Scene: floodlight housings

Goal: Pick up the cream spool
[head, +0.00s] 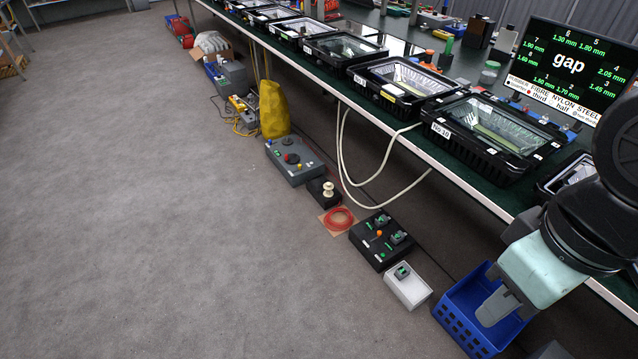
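The cream spool (328,189) is small in the head view, a little right of the middle. It appears to stand upright on a small black block (315,192) on the floor, beside the bench. My gripper (496,308) is at the lower right, over or in front of a blue basket (462,322), well apart from the spool. Its fingers point down and overlap in this view, so I cannot tell whether they are open. I see nothing clearly held in them.
A grey control box (292,160), a red coil (338,219), a black switch box (382,241) and a white box (408,287) line the floor near the spool. White cables (352,178) hang from the bench edge (455,180). The grey floor (190,230) at left is clear.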

